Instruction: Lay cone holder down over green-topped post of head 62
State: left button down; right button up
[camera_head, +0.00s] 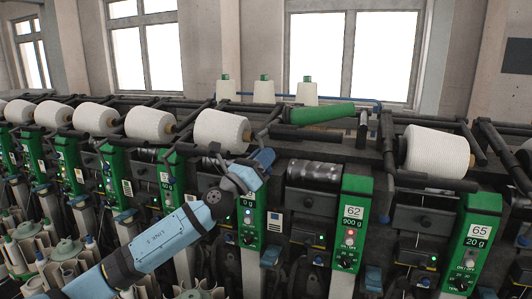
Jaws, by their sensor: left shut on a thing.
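Head 62 (353,212) has a green-topped post (357,184) with a label reading 62 and 900 g. Its dark cone holder (300,134) is raised behind the post and carries a bare green tube (322,113). The drum (314,171) below is uncovered, with a clear gap under the tube. My left gripper (268,155) is at the left end of this holder, left of the post. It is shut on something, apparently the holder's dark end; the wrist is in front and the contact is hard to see. My right gripper is out of view.
A full white cone (437,152) lies on head 65 at the right. Another white cone (221,130) is just left of my gripper, with more in a row beyond. Several white cones with green tips (264,90) stand behind. Tubes (65,262) stand at the lower left.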

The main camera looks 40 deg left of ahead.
pick_arm(q)
jog(key=shift+s+a+m+g+h+p, duration=0.1)
jog(key=shift+a+m+g+h+p, duration=0.1)
jog(key=shift+m+g+h+p, duration=0.35)
jog(key=shift+a+m+g+h+p, duration=0.1)
jog(key=shift+a+m+g+h, duration=0.2)
jog(key=shift+m, duration=0.55)
jog(key=shift+f+m, duration=0.1)
jog(key=shift+m, duration=0.3)
jog(key=c, duration=1.2)
grip_release()
jog(key=shift+o, duration=0.2)
jog(key=shift+s+a, duration=0.1)
jog(key=b+v, duration=0.6)
jog(key=v, duration=0.7)
jog(key=shift+s+a, duration=0.15)
jog(key=shift+s, duration=0.2)
